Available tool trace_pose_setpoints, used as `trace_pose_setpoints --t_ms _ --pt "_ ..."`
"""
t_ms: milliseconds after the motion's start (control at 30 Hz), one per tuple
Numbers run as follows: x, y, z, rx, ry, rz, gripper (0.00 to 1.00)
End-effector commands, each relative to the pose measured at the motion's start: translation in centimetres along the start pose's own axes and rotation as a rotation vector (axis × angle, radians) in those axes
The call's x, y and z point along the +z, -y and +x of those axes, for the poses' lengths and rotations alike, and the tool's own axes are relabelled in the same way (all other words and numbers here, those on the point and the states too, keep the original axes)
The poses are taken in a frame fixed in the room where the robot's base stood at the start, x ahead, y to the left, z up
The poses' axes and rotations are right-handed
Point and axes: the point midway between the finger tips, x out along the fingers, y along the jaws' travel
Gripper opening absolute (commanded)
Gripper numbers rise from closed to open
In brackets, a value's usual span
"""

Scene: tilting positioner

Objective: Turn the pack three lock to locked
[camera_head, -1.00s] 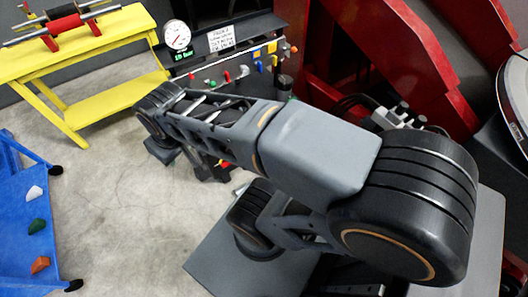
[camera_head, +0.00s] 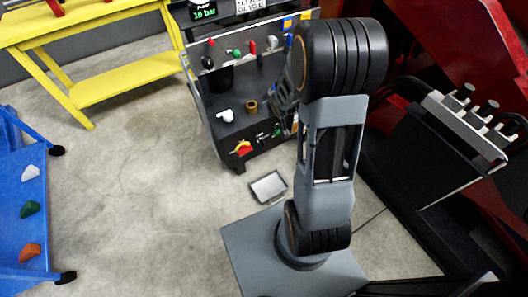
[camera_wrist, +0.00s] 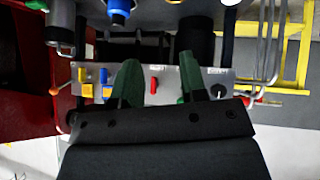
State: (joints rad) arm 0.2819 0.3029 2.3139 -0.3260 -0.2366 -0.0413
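My gripper (camera_wrist: 159,80) shows in the wrist view as two green-tinted fingers standing apart, open, with nothing held. It faces a grey panel strip (camera_wrist: 136,84) with small coloured levers. A red lever (camera_wrist: 153,84) appears between the fingers; contact cannot be judged. I cannot read which control is the pack three lock.
A yellow bench (camera_head: 110,87) stands at the back left and a blue frame (camera_head: 22,215) at the left edge. Red machinery (camera_head: 455,50) fills the right.

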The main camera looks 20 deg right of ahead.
Motion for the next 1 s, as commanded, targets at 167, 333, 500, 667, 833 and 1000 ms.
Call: trace_pose_setpoints --t_ms 167,333,500,667,833,1000 --pt "9.8 0.6 12.8 -0.056 -0.148 0.000 0.39" --pt "16.4 1.9 19.1 -0.116 -0.287 0.033 0.39" --pt "20.8 3.1 22.0 -0.155 -0.386 0.077 0.39" --pt "22.6 3.7 23.2 -0.172 -0.437 0.102 0.39" --pt "22.3 4.2 24.8 -0.177 -0.455 0.106 0.39" --pt "21.0 4.7 27.7 -0.178 -0.455 0.106 0.39"
